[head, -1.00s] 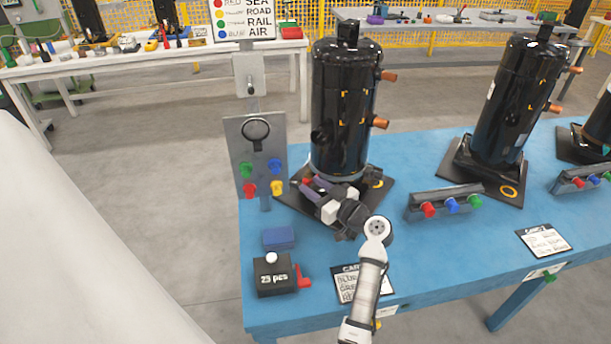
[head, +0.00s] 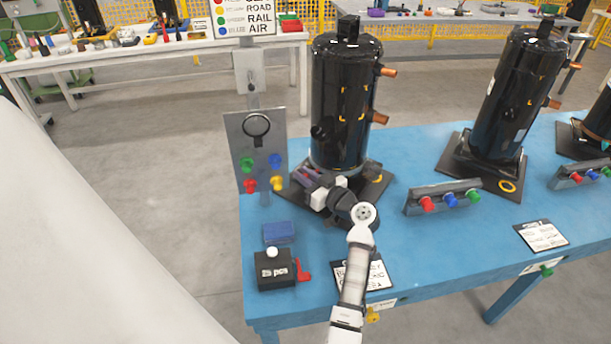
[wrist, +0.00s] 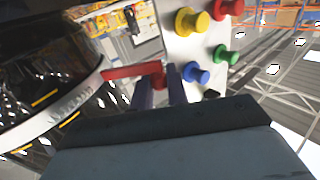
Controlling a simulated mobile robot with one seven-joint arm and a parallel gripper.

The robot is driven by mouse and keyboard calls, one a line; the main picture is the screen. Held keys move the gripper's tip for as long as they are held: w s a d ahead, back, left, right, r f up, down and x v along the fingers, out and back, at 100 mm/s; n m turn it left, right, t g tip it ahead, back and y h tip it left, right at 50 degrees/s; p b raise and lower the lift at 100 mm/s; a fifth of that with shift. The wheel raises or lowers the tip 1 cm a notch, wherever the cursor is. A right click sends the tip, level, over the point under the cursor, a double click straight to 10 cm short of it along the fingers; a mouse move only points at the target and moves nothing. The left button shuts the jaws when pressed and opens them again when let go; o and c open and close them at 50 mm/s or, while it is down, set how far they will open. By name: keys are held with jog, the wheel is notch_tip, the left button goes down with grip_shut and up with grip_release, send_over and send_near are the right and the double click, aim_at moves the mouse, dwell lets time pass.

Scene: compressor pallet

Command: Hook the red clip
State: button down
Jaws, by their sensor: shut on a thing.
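My gripper (head: 308,178) is at the foot of the nearest black compressor (head: 342,100), on its left side. In the wrist view its two purple fingers (wrist: 161,86) are closed around the end of a red clip (wrist: 130,71). The clip's flat red arm runs left to a white band (wrist: 58,118) around the dark compressor; whether it is hooked there I cannot tell. In the head view the clip is mostly hidden by the gripper.
A grey panel (head: 233,135) with green, blue, red and yellow knobs stands close to the gripper's left. A black box (head: 275,278) with a red lever and a blue block (head: 279,233) are in front. Another compressor (head: 497,100) and a knob rail (head: 441,203) are to the right.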

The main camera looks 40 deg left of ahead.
jog(key=shift+s+a+m+t+b, duration=0.1)
jog(key=shift+a+m+t+b, duration=0.2)
jog(key=shift+m+t, duration=0.25)
jog(key=a+m+t+h+p, duration=0.1)
jog(key=t+p, duration=0.1)
jog(key=m+t+h+p, duration=0.1)
jog(key=m+t+p, duration=0.1)
jog(key=t, duration=0.1)
jog(key=w+a+m+t+h+p, duration=0.1)
jog(key=m+t+h+p, duration=0.1)
jog(key=t, duration=0.1)
jog(key=shift+a+r+m, duration=0.25)
jog(key=shift+a, duration=0.1)
jog(key=shift+w+a+f+m+t+h+p, duration=0.2)
jog(key=shift+m+t+h+p, duration=0.35)
jog(key=shift+p, duration=0.7)
jog(key=c, duration=1.4)
grip_release()
jog(key=shift+c, duration=0.2)
